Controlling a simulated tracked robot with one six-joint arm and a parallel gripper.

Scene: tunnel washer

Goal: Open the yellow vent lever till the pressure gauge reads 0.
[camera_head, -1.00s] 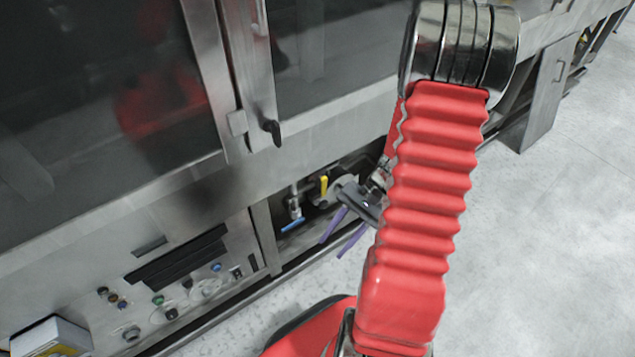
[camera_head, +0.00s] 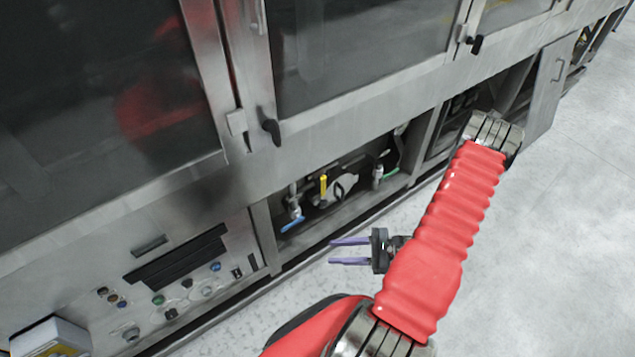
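The yellow vent lever (camera_head: 323,186) stands nearly upright inside the open lower bay of the washer. A valve with a blue handle (camera_head: 293,224) is just left of it. I cannot make out a pressure gauge or its reading. My gripper (camera_head: 331,252) is in front of the bay, below the yellow lever and apart from it. Its two purple fingers point left, spread apart, with nothing between them.
The bay's lower sill (camera_head: 330,229) runs in front of the valves. A green-handled valve (camera_head: 378,176) is farther right in the bay. A control panel (camera_head: 190,290) is at left, with a white-and-yellow box (camera_head: 52,338) near it. Grey floor (camera_head: 560,240) is free at right.

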